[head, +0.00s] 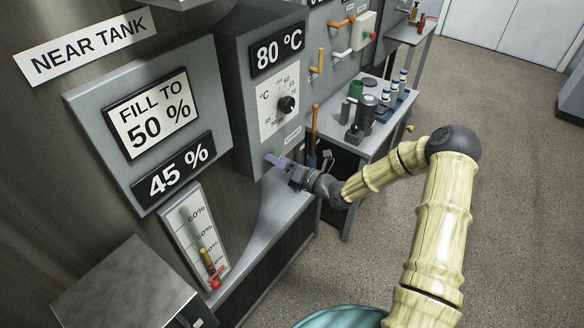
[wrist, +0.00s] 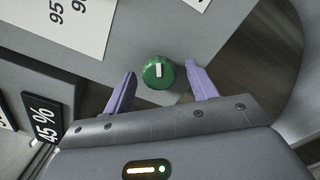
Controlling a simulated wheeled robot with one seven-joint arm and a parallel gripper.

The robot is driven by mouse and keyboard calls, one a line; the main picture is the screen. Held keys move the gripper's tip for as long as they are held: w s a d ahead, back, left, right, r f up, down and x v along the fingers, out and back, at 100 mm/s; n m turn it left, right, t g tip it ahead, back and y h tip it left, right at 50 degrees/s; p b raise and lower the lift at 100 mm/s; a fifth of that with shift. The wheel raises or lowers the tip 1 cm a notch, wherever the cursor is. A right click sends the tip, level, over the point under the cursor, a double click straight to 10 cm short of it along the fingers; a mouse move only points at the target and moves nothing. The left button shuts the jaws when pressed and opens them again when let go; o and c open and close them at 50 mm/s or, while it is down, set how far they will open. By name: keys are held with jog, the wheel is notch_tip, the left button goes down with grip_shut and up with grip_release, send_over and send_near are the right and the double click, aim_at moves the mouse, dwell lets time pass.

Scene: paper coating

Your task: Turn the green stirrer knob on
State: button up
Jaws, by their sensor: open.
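The green stirrer knob (wrist: 158,73) is round, with a white pointer mark, and sits on a grey panel face in the wrist view. In the wrist view my gripper (wrist: 164,82) has its two purple fingers spread apart, one on each side of the knob, with visible gaps between fingers and knob. I cannot tell how deep the fingertips reach around it. In the head view my gripper (head: 275,160) is at the lower part of the grey control box (head: 244,130), and the knob is mostly hidden behind the fingers there.
A black temperature dial (head: 287,104) sits above on the same box, under an 80 °C display (head: 277,52). Left are a 45 % display (head: 173,171) and a level gauge (head: 199,235). A side table (head: 345,146) with bottles stands to the right.

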jog(key=b+v, duration=0.3)
jog(key=v, duration=1.4)
jog(key=shift+s+d+f, duration=0.1)
jog(key=s+a+f+n+g+h, duration=0.1)
jog(key=s+a+n+g+h, duration=0.15)
jog(key=s+n+g, duration=0.5)
jog(key=s+a+f+n+g+h, duration=0.25)
jog(key=s+n+g, duration=0.25)
jog(key=s+n, duration=0.5)
jog(key=w+d+r+n+t+h, duration=0.1)
jog(key=d+r+n+t+h, duration=0.3)
jog(key=n, duration=1.4)
jog(key=shift+w+d+r+h, duration=0.3)
jog(key=shift+d+r+h, duration=1.9)
jog(key=shift+h, duration=0.4)
